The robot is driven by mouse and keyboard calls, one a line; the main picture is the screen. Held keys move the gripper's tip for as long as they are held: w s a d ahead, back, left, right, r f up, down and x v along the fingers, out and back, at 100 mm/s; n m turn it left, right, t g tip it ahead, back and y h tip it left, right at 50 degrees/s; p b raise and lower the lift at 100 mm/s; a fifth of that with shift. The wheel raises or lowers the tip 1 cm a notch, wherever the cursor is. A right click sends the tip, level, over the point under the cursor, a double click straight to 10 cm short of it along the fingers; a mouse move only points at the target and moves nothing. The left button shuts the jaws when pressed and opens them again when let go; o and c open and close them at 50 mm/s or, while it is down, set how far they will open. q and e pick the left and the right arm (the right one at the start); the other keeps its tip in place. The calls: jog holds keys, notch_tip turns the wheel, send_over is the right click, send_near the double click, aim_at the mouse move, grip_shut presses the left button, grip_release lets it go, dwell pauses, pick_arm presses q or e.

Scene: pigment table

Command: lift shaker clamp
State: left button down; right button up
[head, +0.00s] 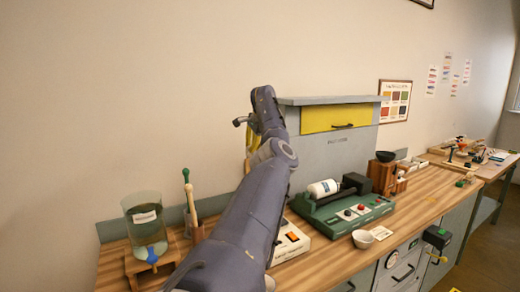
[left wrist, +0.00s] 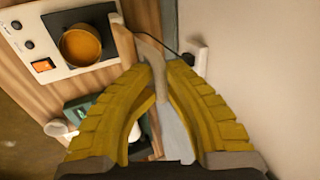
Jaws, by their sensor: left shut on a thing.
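My left arm crosses the middle of the head view, with the yellow fingers of my left gripper (head: 249,140) partly hidden behind it. In the left wrist view the yellow fingers (left wrist: 165,75) come together around a thin grey-brown strip-like thing (left wrist: 150,55), which I cannot name surely. A green machine (head: 345,214) on the bench holds a white bottle (head: 323,188) lying on its side beside a black block (head: 356,183). I cannot tell which part is the shaker clamp. In the left wrist view the machine (left wrist: 84,108) is mostly behind the fingers.
A hotplate (left wrist: 28,42) carries an amber-filled pot (left wrist: 81,45). A glass jar (head: 146,228) stands at the left of the bench. A grey cabinet (head: 345,155) with a yellow panel (head: 338,118) stands behind. A white bowl (head: 363,239) sits near the front edge.

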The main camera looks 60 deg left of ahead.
pick_arm(q)
jog(key=shift+a+r, duration=0.1)
jog(key=shift+r, duration=0.05)
jog(key=c, duration=1.6)
grip_release()
jog(key=shift+s, duration=0.1)
jog(key=shift+o, duration=0.7)
jog(key=v, duration=1.2)
